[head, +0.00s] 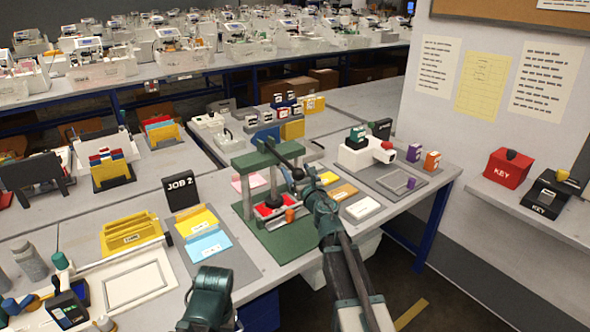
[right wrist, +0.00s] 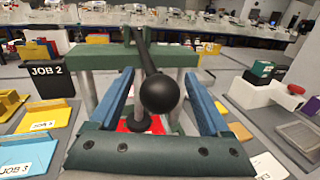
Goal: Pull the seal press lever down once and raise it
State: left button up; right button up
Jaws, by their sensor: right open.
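The seal press (head: 243,178) is a green frame with grey posts on a green mat (head: 284,241). It also shows in the right wrist view (right wrist: 85,57). Its black lever (head: 282,158) slopes from the top crossbar towards me and ends in a round black knob (right wrist: 161,93). My right gripper (head: 304,178) is open at the lever's end. In the right wrist view its two blue fingers (right wrist: 158,82) stand left and right of the knob, with gaps on both sides. A red plate (right wrist: 133,125) lies under the press, partly hidden by my gripper.
A small orange object (head: 290,215) sits by the press base.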

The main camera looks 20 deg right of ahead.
jog(key=shift+w, duration=0.9)
grip_shut()
